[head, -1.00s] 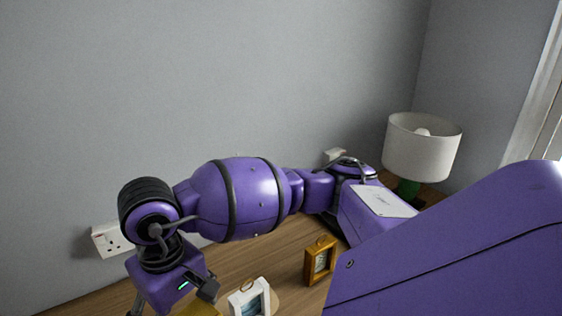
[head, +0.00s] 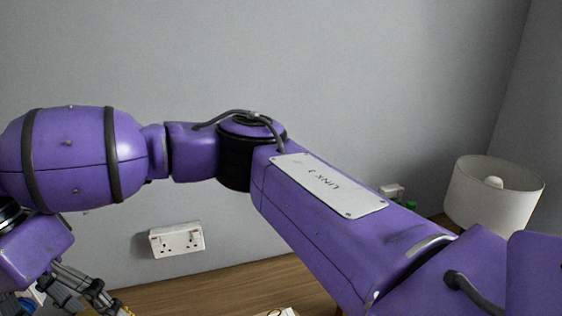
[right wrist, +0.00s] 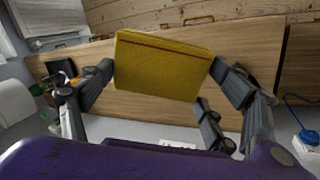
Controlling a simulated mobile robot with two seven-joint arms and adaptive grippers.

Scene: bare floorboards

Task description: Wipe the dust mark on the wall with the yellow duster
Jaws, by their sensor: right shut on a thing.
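The yellow duster (right wrist: 160,62) is a block held between the fingers of my right gripper (right wrist: 162,76) in the right wrist view. The grey wall (head: 350,70) fills the back of the head view. I cannot make out a clear dust mark on it; my right arm hides part of the wall. My left gripper is not in view.
A white double socket (head: 176,240) sits on the wall above the wooden top (head: 215,285). In the right wrist view a blue cable (right wrist: 300,100) runs from a plug at the right.

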